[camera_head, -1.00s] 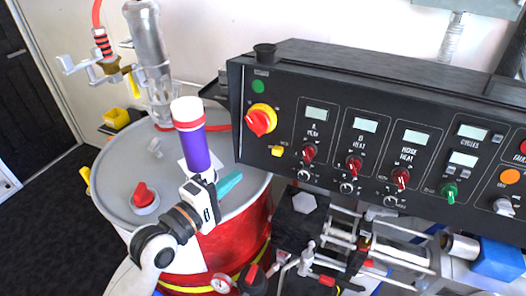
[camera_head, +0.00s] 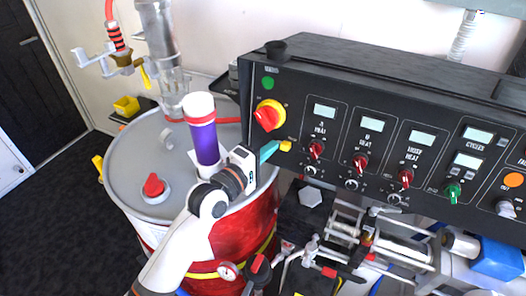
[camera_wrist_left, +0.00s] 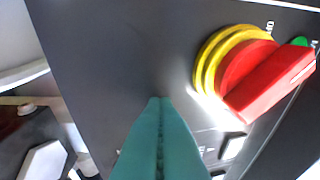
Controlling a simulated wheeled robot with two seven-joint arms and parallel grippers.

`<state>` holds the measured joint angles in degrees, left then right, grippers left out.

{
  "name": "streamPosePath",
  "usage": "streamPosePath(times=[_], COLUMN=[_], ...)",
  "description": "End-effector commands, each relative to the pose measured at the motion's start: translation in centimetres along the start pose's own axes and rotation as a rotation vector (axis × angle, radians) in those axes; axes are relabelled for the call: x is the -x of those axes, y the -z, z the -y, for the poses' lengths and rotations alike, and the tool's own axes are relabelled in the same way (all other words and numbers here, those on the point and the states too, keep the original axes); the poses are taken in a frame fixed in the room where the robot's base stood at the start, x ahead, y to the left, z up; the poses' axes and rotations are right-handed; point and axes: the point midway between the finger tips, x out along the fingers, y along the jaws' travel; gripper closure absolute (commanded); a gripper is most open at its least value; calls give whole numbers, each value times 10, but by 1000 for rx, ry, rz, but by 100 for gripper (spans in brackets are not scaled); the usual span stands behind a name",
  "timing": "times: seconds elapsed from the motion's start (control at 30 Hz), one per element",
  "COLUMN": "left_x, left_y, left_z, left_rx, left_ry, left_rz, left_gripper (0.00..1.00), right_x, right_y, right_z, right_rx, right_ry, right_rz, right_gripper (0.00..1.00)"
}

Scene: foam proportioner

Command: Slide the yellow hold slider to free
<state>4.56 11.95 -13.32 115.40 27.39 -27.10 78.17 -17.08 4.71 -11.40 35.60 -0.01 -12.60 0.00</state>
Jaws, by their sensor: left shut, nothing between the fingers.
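The yellow hold slider (camera_head: 285,146) is a small yellow block on the left end of the black control panel (camera_head: 400,85), below the red and yellow rotary knob (camera_head: 267,116). My left gripper (camera_head: 274,149) has its teal fingers closed together. Their tips are just left of the slider in the head view; I cannot tell whether they touch it. In the left wrist view the closed fingers (camera_wrist_left: 158,102) point at the dark panel face, with the red and yellow knob (camera_wrist_left: 245,70) at upper right. The yellow slider is not clearly visible there. My right gripper is not in view.
A purple and white cylinder (camera_head: 203,135) stands on the grey drum lid (camera_head: 128,170), close to my left wrist. A red knob (camera_head: 153,184) is on the lid. Displays and red knobs line the panel to the right. Pipes and fittings (camera_head: 330,240) crowd below it.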

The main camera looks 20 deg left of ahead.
Motion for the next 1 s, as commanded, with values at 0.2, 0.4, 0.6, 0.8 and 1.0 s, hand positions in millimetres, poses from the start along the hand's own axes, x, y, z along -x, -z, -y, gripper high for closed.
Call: streamPosePath(times=[0.2, 0.4, 0.6, 0.8, 1.0], left_x=[0, -4, -6, -6, -6], left_y=[0, 18, 26, 26, 26], left_z=[0, 4, 0, 0, 1], left_rx=[0, 7, 0, 1, 1], left_ry=[0, 0, 1, 1, 1], left_rz=[0, -1, -1, -2, -3], left_gripper=[100, 100, 100, 100, 100], right_x=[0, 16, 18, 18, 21], right_y=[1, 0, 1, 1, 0], right_z=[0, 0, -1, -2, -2], right_rx=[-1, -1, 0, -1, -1], right_ry=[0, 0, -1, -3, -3], right_rz=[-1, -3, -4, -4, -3], right_gripper=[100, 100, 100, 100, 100])
